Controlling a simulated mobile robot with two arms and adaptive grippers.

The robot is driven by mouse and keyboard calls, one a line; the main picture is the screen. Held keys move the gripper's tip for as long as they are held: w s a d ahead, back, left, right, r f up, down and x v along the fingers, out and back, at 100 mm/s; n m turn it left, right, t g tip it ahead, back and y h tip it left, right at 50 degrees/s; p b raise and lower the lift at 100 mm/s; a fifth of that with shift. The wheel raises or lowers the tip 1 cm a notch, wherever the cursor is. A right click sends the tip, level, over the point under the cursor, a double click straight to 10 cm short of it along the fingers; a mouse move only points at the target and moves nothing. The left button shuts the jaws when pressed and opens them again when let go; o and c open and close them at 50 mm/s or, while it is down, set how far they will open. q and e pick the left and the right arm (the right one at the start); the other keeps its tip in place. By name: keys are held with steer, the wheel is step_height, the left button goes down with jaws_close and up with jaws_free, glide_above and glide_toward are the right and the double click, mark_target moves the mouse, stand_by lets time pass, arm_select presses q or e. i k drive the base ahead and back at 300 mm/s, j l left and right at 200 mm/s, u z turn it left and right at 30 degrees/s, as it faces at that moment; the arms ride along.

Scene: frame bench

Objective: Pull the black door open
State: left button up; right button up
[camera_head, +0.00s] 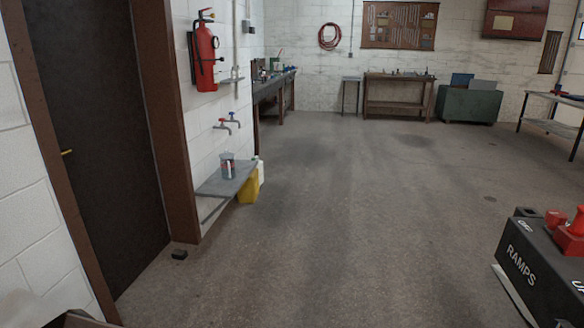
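The black door (98,140) stands at the left in a brown frame (166,120). It looks closed, flush within the frame. A small brass-coloured handle (67,153) shows on its left side. Neither of my grippers can be made out in the head view. Nothing is seen touching the door or its handle.
A small dark block (179,254) lies on the floor by the frame's foot. A red extinguisher (204,58) and a grey shelf (226,180) are on the wall to the right. A black box marked RAMPS (530,265) stands at lower right. The middle floor is clear.

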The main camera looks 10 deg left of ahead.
mark_target(85, 52)
steer(key=i+u, duration=0.15)
steer(key=i, duration=0.55)
steer(key=i+u, duration=0.1)
steer(key=i, duration=0.55)
steer(key=i+l+u, duration=0.15)
steer(key=i, duration=0.5)
